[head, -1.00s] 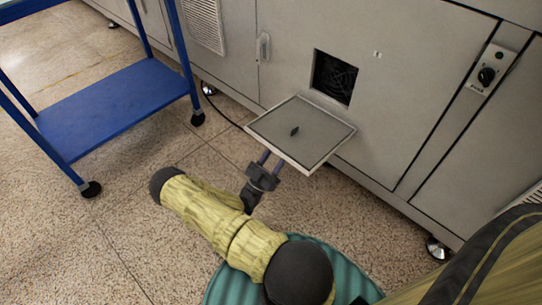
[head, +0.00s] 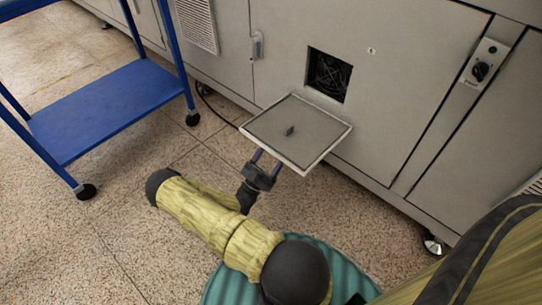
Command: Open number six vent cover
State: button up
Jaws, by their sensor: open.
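The vent cover (head: 313,132) is a flat grey panel with a light frame and a small dark knob (head: 290,131) near its middle. It stands out from the cabinet front, swung down below a square opening (head: 328,75) with a dark fan inside. A small mark (head: 371,51) sits right of the opening; I cannot read its number. My gripper (head: 267,158) is open, below the cover's near left edge. Its fingertips reach up to or under that edge; I cannot tell whether they touch it.
A blue cart (head: 110,108) stands at the left on black casters. The grey cabinet (head: 420,110) fills the back, with a rotary switch (head: 480,71) at the right and a door handle (head: 257,46) left of the opening. Speckled floor (head: 120,235) is clear at the lower left.

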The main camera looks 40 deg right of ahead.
jog(key=b+v, duration=0.8)
jog(key=v, duration=0.9)
jog(key=shift+a+r, duration=0.1)
